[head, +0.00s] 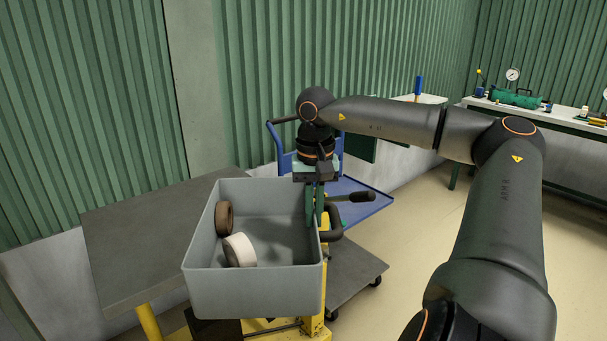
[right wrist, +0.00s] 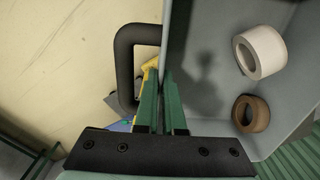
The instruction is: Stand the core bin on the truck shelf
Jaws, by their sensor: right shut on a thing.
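The core bin (head: 255,292) is an open grey bin in the middle of the head view, and it is upright. A white core (head: 239,250) and a brown core (head: 224,218) lie inside it; both also show in the right wrist view (right wrist: 260,52). My right gripper (head: 314,212) is shut on the bin's right wall, with its green fingers on either side of it (right wrist: 163,110). A dark handle (right wrist: 126,68) sits on that wall's outside. The truck's blue shelf (head: 372,207) is behind and right of the bin, partly hidden. My left gripper is out of view.
A dark grey table (head: 135,235) is left of the bin; I cannot tell whether the bin touches it. A yellow frame (head: 318,315) is below the bin. A dark lower deck (head: 350,275) on wheels sits below the shelf. A workbench (head: 560,118) stands far right, with open floor before it.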

